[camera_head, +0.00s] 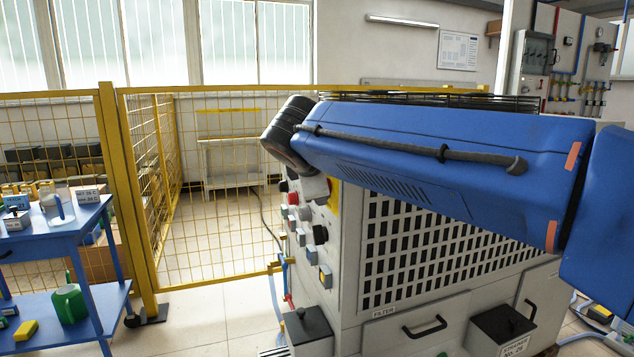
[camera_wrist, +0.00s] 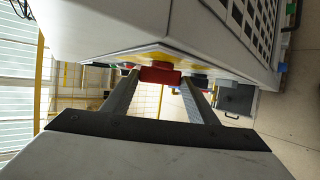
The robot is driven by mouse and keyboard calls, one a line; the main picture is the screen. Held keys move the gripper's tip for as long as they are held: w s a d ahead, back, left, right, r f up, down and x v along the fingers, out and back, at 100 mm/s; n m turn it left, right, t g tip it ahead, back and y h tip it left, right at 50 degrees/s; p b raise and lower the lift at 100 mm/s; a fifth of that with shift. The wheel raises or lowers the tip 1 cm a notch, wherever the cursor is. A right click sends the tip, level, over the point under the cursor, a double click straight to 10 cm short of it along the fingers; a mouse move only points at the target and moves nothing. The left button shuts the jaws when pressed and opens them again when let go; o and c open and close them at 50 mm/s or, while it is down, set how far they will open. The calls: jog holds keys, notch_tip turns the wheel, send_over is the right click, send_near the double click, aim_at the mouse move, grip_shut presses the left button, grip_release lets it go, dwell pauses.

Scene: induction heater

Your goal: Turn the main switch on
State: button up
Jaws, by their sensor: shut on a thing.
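The main switch has a red handle (camera_wrist: 160,75) on a yellow backing plate (camera_wrist: 152,57), seen in the wrist view on the machine's panel. My gripper (camera_wrist: 159,80) has one finger on each side of the red handle and is shut on it. In the head view, the yellow plate (camera_head: 334,195) shows at the panel's upper edge, just below my blue arm. The handle's exact angle cannot be told from these frames, and my arm hides much of the switch in the head view.
The grey heater cabinet (camera_head: 440,245) fills the middle, with several knobs and buttons on its panel, including a black knob (camera_head: 320,234). A yellow mesh fence (camera_head: 215,200) stands behind. A blue table (camera_head: 55,235) is at left. Open floor (camera_head: 215,320) lies between.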

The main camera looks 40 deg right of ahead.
jog(key=shift+s+f+t+h, duration=0.1)
jog(key=shift+f+t+h, duration=0.05)
jog(key=shift+t+h, duration=0.2)
dwell(0.4)
jog(key=o, duration=1)
jog(key=shift+o, duration=0.2)
jog(key=shift+a, duration=0.1)
jog(key=v, duration=1.7)
jog(key=shift+s, duration=0.25)
